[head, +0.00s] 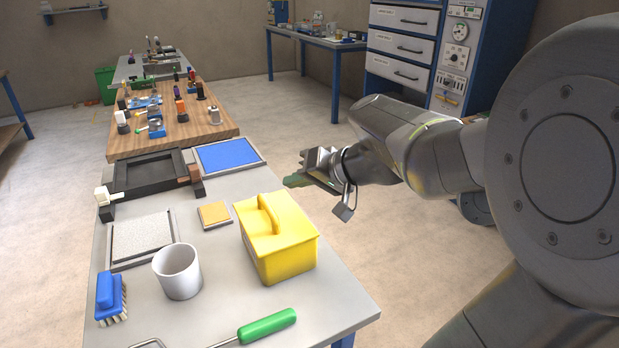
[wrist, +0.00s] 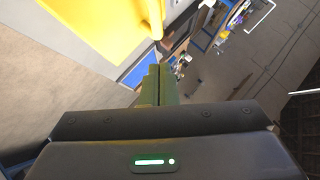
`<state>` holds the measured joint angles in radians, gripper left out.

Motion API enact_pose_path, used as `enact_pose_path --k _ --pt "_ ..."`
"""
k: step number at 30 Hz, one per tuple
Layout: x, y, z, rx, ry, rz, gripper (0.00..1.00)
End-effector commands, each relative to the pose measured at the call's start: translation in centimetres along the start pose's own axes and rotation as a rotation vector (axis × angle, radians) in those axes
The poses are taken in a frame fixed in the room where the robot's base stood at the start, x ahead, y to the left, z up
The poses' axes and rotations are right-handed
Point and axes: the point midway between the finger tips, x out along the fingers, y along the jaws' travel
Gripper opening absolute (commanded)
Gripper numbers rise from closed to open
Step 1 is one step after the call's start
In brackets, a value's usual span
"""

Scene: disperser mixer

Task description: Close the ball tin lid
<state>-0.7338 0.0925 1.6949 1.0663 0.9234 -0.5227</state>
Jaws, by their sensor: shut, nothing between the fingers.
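My gripper (head: 289,181) is shut and empty, beyond the right edge of the grey table, to the right of the blue panel. Its green fingers (wrist: 158,82) are pressed together in the wrist view. I cannot pick out a tin with an open lid for certain. A yellow box (head: 279,240) with a raised bar handle stands upright near the table's right edge. It fills the upper left of the wrist view (wrist: 100,25). The gripper is apart from it, behind it in the head view. I cannot tell whether this box is the ball tin.
The grey table (head: 215,300) also holds a white cup (head: 178,272), a blue brush (head: 110,297), a green-handled tool (head: 267,326), a black frame (head: 150,172) and a blue panel (head: 228,155). A wooden table (head: 185,142) with small items adjoins it. Floor lies open to the right.

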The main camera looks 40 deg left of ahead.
Motion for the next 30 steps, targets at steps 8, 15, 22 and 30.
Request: enact_pose_path --k 8,15,22,30 --pt "1.5 -1.5 1.6 -0.166 -0.005 0.15 0.0" --pt "2.6 -1.7 2.7 -0.228 -0.003 0.22 0.0" --pt "3.5 -1.9 3.6 -0.227 -0.002 0.219 0.0" --pt "4.0 -1.9 4.1 -0.225 -0.002 0.219 0.0"
